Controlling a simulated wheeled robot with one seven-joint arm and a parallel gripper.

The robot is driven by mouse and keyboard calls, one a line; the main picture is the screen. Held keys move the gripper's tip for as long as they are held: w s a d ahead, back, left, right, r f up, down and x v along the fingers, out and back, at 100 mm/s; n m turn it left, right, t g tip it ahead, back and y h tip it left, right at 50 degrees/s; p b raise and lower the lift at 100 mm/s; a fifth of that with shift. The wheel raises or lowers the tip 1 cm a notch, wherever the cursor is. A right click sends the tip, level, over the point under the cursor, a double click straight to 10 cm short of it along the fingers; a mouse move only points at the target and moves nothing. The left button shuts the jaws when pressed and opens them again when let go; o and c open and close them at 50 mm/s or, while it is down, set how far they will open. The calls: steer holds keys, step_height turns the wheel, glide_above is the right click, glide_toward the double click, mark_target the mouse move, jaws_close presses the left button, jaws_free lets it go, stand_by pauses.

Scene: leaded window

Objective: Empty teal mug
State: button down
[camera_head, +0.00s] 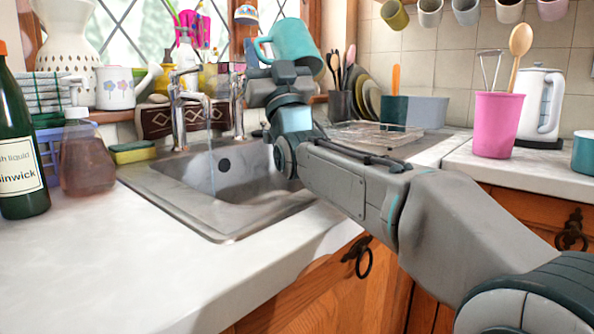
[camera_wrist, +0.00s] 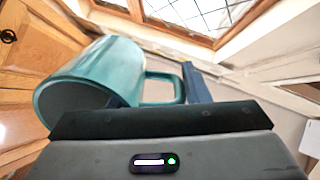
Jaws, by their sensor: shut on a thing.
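The teal mug (camera_head: 296,42) is held in the air above the back right of the sink (camera_head: 160,190). It is tilted, with its handle to the left in the head view. My gripper (camera_head: 272,68) is below the mug and shut on it at the handle side. In the wrist view the mug (camera_wrist: 105,75) lies to the left, and its handle reaches between the dark fingers of my gripper (camera_wrist: 157,92). The inside of the mug is not clearly visible, so I cannot tell what it holds.
Water runs from the tap (camera_head: 180,105) into the sink. A soap bottle (camera_head: 88,155) and a green bottle (camera_head: 22,150) stand at left. A pink utensil cup (camera_head: 497,125) and a kettle (camera_head: 540,105) stand at right. The front left worktop is clear.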

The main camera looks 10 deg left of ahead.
steer(key=w+a+f+g+h+p, duration=0.1)
steer(key=w+f+g+h+p, duration=0.1)
steer(key=f+g+p, duration=0.3)
steer(key=w+a+f+g+h+p, duration=0.1)
steer(key=f+g+h+p, duration=0.3)
steer(key=f+p, duration=0.7)
steer(key=a+h+p, duration=0.1)
steer(key=p, duration=0.8)
steer(key=shift+w+f+g+h, duration=0.15)
steer(key=shift+w+g+h, duration=0.15)
steer(key=shift+w+g, duration=0.1)
